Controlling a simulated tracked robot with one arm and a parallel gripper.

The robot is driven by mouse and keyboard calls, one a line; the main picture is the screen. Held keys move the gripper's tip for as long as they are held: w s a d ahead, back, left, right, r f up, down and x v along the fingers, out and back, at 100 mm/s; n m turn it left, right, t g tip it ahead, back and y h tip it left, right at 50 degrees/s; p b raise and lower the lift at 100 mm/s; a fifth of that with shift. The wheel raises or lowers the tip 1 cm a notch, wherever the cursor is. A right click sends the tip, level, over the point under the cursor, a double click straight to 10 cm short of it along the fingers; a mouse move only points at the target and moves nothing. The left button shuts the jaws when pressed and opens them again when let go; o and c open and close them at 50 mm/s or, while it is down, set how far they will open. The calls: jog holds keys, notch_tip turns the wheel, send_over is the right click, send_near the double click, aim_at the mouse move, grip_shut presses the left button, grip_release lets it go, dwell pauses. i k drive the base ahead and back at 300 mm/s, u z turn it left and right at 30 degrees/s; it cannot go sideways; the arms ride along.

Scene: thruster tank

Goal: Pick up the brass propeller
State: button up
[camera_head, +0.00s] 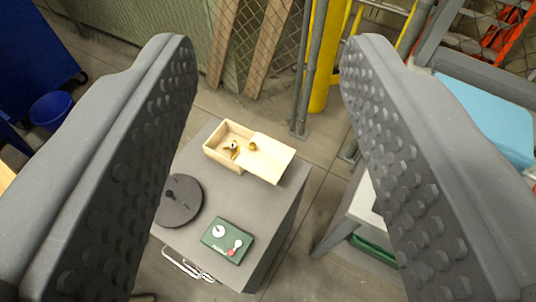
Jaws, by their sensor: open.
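My gripper (267,48) is open and empty, its two grey studded fingers wide apart at the left and right of the view. Between and beyond them, a pale wooden box (215,151) sits on a grey cabinet top. Its flat lid (272,162) covers the right part, leaving the left part open. A small brass-coloured thing (231,150), which looks like the brass propeller, lies in the open part near the lid's edge. Its shape is too small to tell clearly. A round golden knob (252,146) is on the lid. Neither finger touches the box.
A yellow post (322,60) and mesh fence stand behind. A light blue-topped unit (487,115) is at right.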

aim_at(233, 149)
jog(key=z, duration=0.4)
jog(key=k, duration=1.8)
jog(key=u, duration=0.4)
jog(key=i, duration=1)
